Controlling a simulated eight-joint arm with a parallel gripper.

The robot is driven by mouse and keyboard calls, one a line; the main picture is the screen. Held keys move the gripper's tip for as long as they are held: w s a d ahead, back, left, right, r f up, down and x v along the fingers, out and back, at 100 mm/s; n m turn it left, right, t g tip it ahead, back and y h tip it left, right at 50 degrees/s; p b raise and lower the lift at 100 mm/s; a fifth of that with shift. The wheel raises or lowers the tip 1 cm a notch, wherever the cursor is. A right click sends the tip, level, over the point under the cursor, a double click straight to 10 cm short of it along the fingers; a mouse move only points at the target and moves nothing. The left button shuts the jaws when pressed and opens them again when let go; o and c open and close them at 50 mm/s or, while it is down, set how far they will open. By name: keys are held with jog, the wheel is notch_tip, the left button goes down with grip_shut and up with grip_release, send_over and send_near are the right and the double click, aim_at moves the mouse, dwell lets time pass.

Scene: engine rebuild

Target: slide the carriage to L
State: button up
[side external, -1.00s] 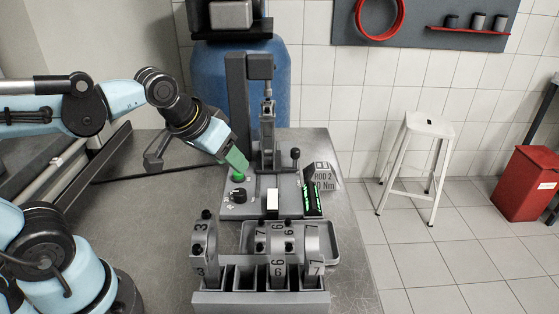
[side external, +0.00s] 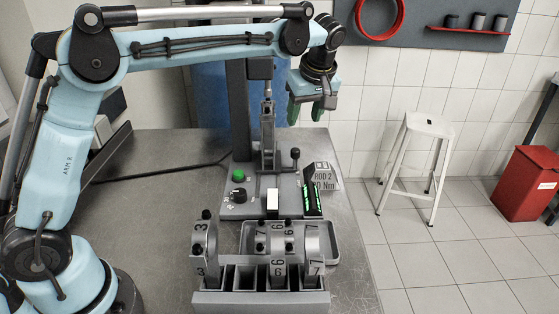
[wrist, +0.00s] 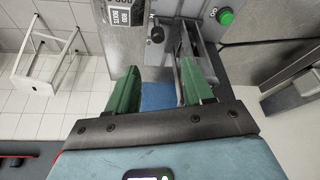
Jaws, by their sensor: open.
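The grey bench fixture (side external: 232,208) stands on the metal table. A connecting-rod-like part (side external: 267,135) stands upright on it, and a black-knobbed lever (side external: 295,155) rises from its right side. I cannot tell for sure which part is the carriage, and I cannot read an L mark. My gripper (side external: 305,112) is open and empty, green fingers pointing down, above and behind the lever and just right of the upright column (side external: 238,100). In the wrist view my gripper (wrist: 160,68) has its fingers apart. Part of the fixture shows beyond the right finger.
A green button (side external: 238,175) and black dial (side external: 239,195) sit on the fixture's left. A numbered-parts rack (side external: 225,297) stands in front. A white stool (side external: 428,125) stands right.

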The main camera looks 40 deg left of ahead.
aim_at(296, 150)
jog(key=shift+n, duration=0.3)
jog(key=x, duration=1.2)
jog(key=shift+w+f, duration=0.25)
jog(key=shift+w, duration=0.05)
grip_shut()
